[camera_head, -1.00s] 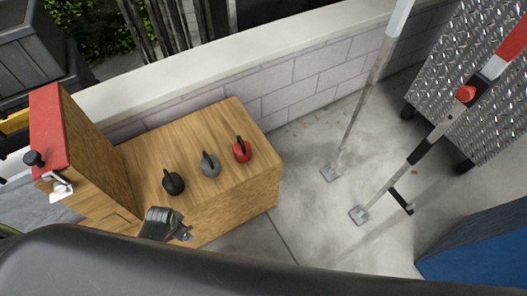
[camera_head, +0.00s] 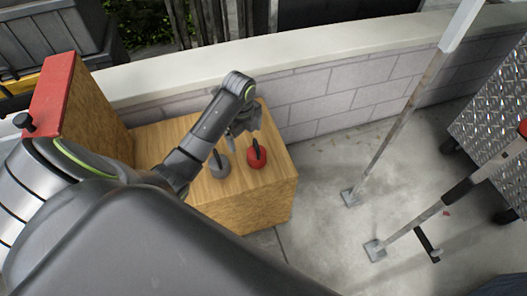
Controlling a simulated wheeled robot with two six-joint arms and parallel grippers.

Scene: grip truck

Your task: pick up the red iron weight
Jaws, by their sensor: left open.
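The red iron weight (camera_head: 257,158), round with a black handle on top, stands near the right end of the wooden box top (camera_head: 265,195). The black weight is hidden behind my arm. My right gripper is not in view.
A taller wooden block with a red top (camera_head: 52,95) and a black knob stands at the left. A low block wall (camera_head: 310,90) runs behind the box. Metal poles (camera_head: 400,130) stand to the right, with a diamond-plate case (camera_head: 495,115) at the right edge.

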